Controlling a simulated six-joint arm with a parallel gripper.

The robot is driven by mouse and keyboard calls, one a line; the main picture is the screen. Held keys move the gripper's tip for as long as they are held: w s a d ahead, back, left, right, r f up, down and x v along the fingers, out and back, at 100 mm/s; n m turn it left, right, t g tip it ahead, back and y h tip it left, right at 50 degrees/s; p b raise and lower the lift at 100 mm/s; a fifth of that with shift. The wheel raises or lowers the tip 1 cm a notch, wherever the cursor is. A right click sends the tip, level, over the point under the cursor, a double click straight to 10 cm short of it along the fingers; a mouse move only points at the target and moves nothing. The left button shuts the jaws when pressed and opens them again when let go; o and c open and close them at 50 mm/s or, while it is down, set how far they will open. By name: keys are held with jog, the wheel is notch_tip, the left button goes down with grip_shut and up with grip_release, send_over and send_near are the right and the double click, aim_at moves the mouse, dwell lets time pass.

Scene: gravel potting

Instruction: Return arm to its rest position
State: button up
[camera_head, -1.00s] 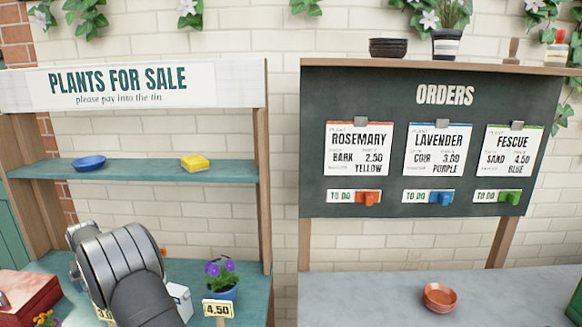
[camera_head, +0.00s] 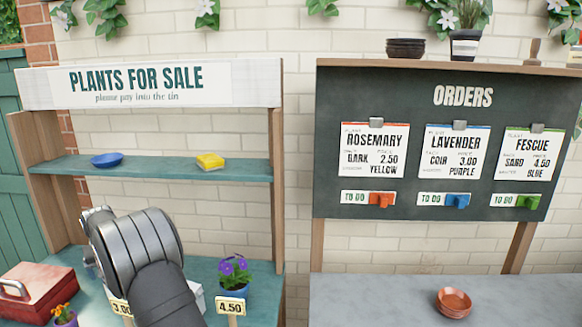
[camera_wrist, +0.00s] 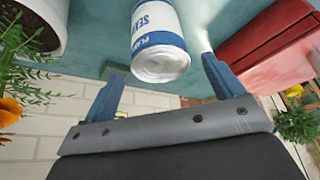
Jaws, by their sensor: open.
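My arm (camera_head: 138,250) reaches over the teal counter of the plant stall at the lower left in the head view. It hides its own gripper there. In the wrist view my gripper (camera_wrist: 161,67) is open, with two blue fingers spread apart. A white and blue labelled tin (camera_wrist: 160,42) stands just beyond the fingertips, roughly in line with the gap. It appears apart from both fingers.
A red box (camera_head: 38,290) is left of my arm; potted purple flowers (camera_head: 234,278) and a price tag (camera_head: 230,306) are right. Above, a shelf (camera_head: 150,170) holds a blue dish (camera_head: 107,160) and yellow block (camera_head: 210,162). Terracotta saucers (camera_head: 453,303) sit on the grey counter.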

jog(key=x, duration=0.6)
jog(key=shift+f, duration=0.45)
notch_tip(320, 180, up, 11)
jog(key=w+d+r+m+t+h, duration=0.1)
jog(key=w+d+r+m+h, duration=0.1)
jog(key=w+d+r+m, duration=0.45)
jog(key=w+d+f+m, duration=0.1)
jog(key=w+d, duration=0.1)
jog(key=d, duration=2.3)
jog(key=w+d+f+m+h, duration=0.1)
jog(key=w+d+m, duration=0.1)
jog(key=d, duration=2.4)
jog(key=shift+d+f, duration=0.25)
jog(key=shift+o, duration=0.4)
jog(key=shift+o, duration=1.1)
